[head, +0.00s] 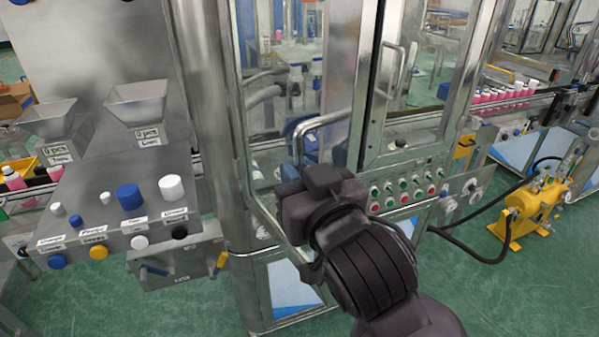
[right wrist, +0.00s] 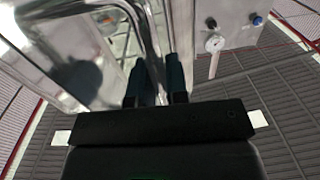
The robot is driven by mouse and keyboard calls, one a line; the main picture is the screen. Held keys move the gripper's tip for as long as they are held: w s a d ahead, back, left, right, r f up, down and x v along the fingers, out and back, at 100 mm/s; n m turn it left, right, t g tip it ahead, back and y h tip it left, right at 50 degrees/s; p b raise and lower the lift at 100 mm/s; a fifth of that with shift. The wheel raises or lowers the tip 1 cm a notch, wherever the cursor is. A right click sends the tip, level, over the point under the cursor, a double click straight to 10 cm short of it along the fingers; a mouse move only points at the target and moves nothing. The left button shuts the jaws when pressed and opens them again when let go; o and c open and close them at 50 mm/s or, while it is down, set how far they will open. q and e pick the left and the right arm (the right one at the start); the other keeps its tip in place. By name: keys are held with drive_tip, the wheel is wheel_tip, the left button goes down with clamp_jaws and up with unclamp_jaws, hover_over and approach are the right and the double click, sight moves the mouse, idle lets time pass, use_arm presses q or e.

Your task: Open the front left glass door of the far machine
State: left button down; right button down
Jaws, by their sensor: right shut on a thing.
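The machine has a left glass door (head: 345,62) in a metal frame, with a bent metal handle (head: 322,120) on its right side. My right gripper (head: 298,140) is shut on this handle at its left, outer part; the arm hides some of the door's lower area. In the right wrist view the two dark fingers (right wrist: 158,80) sit on either side of the shiny handle bar (right wrist: 150,38). I cannot tell clearly whether the door stands ajar. My left gripper is not in view.
A right glass door (head: 420,55) with its own handle (head: 396,70) stands beside it. Push buttons (head: 402,192) lie below. A panel with knobs (head: 110,215) and hoppers is at the left. A yellow pump (head: 530,212) with hoses stands on the green floor at the right.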

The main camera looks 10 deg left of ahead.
idle(0.4)
drive_tip(key=c, duration=1.1)
unclamp_jaws()
drive_tip(key=shift+c, duration=0.2)
